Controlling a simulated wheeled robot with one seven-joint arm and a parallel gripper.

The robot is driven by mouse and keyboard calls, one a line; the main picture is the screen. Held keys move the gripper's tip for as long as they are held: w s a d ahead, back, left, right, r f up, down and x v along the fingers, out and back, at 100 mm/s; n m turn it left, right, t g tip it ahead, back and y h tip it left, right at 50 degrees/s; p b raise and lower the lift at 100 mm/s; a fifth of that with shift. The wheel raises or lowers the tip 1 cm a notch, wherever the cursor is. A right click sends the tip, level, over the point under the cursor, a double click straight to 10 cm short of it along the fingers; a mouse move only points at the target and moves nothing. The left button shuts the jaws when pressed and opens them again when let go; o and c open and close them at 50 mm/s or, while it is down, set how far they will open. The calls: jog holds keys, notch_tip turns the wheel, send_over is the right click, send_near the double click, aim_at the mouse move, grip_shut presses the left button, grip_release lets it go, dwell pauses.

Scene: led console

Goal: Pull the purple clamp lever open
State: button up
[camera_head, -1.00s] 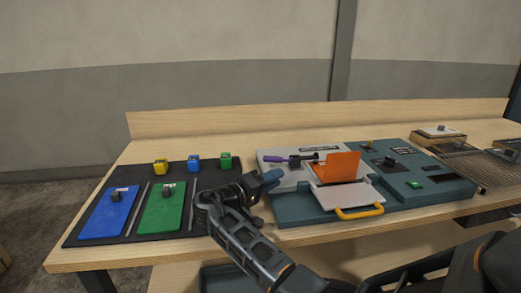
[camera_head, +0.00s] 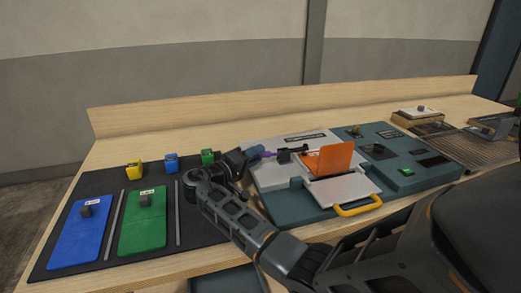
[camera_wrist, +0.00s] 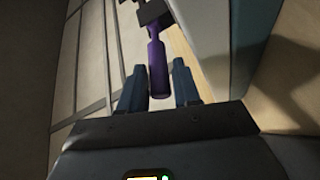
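The purple clamp lever (camera_head: 268,154) lies roughly level on the light grey part of the console (camera_head: 295,139), joined to a dark clamp block (camera_head: 287,155). In the wrist view the purple handle (camera_wrist: 158,70) points toward me, with its rounded end between the two fingers. My gripper (camera_wrist: 160,85) is open, with a finger on each side of the handle and a visible gap to each. In the head view my gripper (camera_head: 255,153) is at the handle's left end and hides part of it.
An orange flap (camera_head: 330,158) stands raised right of the lever, above a grey lid with a yellow handle (camera_head: 358,209). Yellow, blue and green blocks (camera_head: 171,163) and blue and green plates (camera_head: 143,220) are on a black mat to the left.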

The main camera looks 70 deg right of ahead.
jog(key=shift+x, duration=1.3)
jog(key=shift+c, duration=0.4)
grip_shut()
